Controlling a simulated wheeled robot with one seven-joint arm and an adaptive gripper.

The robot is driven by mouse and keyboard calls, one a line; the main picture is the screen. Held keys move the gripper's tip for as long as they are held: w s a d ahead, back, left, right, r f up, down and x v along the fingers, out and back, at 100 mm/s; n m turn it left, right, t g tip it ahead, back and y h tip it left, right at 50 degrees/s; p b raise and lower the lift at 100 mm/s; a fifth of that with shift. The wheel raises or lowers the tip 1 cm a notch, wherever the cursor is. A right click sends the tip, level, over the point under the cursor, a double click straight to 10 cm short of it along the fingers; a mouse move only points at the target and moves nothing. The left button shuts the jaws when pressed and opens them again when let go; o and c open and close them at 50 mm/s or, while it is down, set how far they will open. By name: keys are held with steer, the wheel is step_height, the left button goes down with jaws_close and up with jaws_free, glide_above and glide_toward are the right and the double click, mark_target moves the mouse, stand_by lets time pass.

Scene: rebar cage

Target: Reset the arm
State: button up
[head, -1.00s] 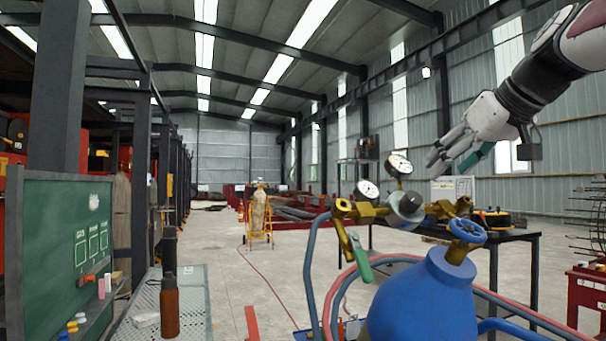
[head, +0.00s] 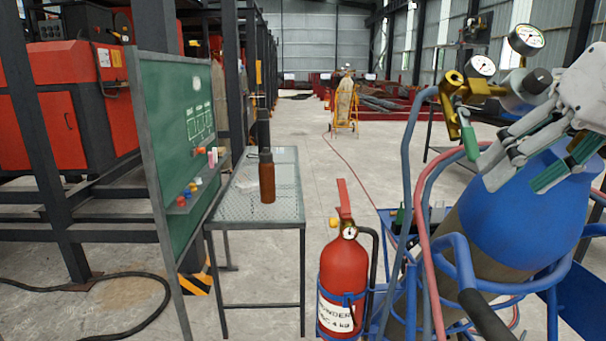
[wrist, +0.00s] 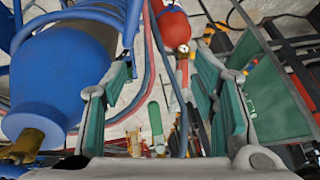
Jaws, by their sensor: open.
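My gripper (head: 518,168) is light grey with green finger pads. It is at the right of the head view, pointing down and left, in front of the blue gas cylinder (head: 500,220). In the wrist view my gripper (wrist: 163,68) has its two fingers well apart and nothing between the pads. The blue cylinder (wrist: 70,75) is left of the fingers there. My gripper overlaps the cylinder's top in the head view; I cannot tell whether they touch.
Brass valves and gauges (head: 482,66) rise beside my gripper. Hoses (head: 425,200) loop around the cart. A red fire extinguisher (head: 344,280) stands at its left. A mesh table (head: 240,205) bears a brown bottle (head: 267,178), near a green board (head: 178,110). Open floor (head: 330,165) lies behind.

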steer(key=s+a+f+g+h, duration=0.1)
steer(key=s+a+f+g, duration=0.2)
steer(key=s+f, duration=0.65)
steer(key=s+a+f+g+h, duration=0.1)
steer(key=s+a+f+g, duration=0.25)
steer(key=s+f, duration=0.6)
step_height(320, 180, up, 24)
steer(key=t+p, duration=0.4)
steer(key=p, duration=1.8)
steer(key=shift+f+p, duration=0.2)
steer(key=shift+p, duration=0.15)
steer(key=shift+a, duration=0.1)
